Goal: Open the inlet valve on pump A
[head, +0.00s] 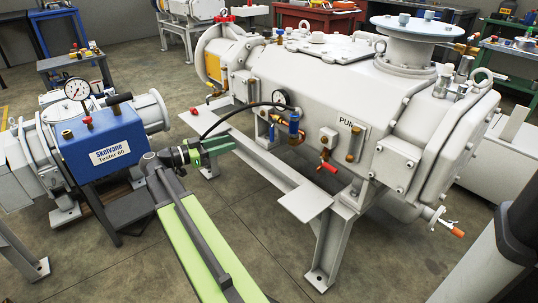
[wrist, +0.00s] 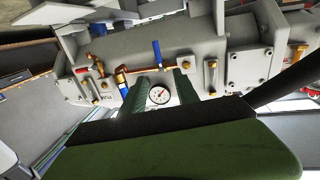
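Pump A (head: 310,85) is the large white machine on a grey stand, with partly visible "PUM" lettering. On its near side are a round gauge (head: 280,97), a blue valve part (head: 294,125) on copper piping, and a red-handled valve (head: 327,167). Which one is the inlet valve is not marked. The wrist view shows the gauge (wrist: 159,95) between my finger lines, a blue handle (wrist: 157,50) beyond, and a blue part (wrist: 122,85) to the left. My gripper (head: 220,146), with green fingers, is open and empty, left of and apart from these valves.
A blue tester box (head: 103,153) with a gauge stands close left of my arm. A dark hose (head: 230,112) arches above my gripper toward the pump. The stand's flat grey plate (head: 305,202) juts out below the valves. Floor in front is clear.

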